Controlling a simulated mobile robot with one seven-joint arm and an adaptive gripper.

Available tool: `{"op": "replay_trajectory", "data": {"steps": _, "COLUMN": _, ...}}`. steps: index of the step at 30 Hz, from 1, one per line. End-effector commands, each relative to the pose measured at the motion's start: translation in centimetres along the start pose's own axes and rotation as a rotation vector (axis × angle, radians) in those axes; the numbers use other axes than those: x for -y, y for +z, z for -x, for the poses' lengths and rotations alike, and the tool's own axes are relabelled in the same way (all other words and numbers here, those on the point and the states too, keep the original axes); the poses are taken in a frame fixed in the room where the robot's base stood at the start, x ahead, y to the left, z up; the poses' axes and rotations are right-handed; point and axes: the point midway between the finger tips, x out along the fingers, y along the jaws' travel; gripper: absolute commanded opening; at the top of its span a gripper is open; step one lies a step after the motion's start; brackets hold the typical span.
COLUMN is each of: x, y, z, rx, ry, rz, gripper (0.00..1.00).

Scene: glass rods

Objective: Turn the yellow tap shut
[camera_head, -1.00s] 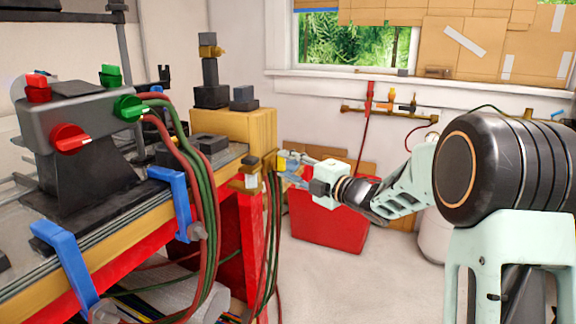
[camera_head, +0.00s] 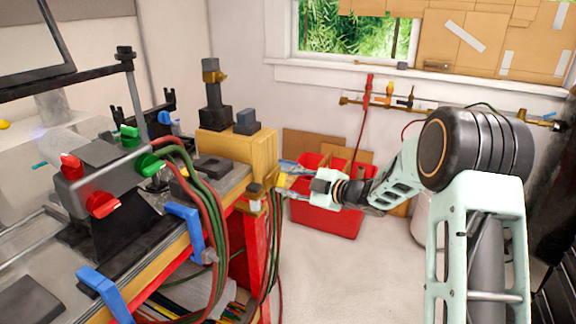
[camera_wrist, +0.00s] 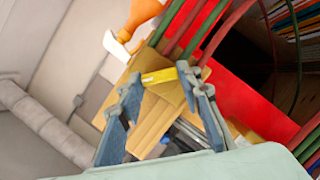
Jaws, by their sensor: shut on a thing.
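The yellow tap's handle (camera_wrist: 158,76) shows as a short yellow bar between the fingertips of my gripper (camera_wrist: 160,79) in the wrist view. My gripper is shut on it, with one finger at each end of the visible bar. In the head view my gripper (camera_head: 286,177) reaches from the right to the bench's end, where the yellow handle (camera_head: 282,183) shows small beside a brass fitting (camera_head: 257,189). The fingers partly hide the handle there, and its exact angle is hard to tell.
Red and green hoses (camera_head: 217,215) hang close by the bench's end. A grey burner-like unit with red and green knobs (camera_head: 103,204) stands on the bench, with blue clamps (camera_head: 186,225) along its edge. A red bin (camera_head: 325,218) stands on the floor behind my gripper.

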Motion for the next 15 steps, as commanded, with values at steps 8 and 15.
{"op": "replay_trajectory", "data": {"steps": 8, "x": -0.88, "y": -0.5, "z": 0.22, "rx": 0.001, "ry": -0.083, "rz": -0.198, "gripper": 0.08}}
{"op": "replay_trajectory", "data": {"steps": 15, "x": -0.93, "y": -0.35, "z": 0.19, "rx": 0.001, "ry": -0.155, "rz": -0.37, "gripper": 0.08}}
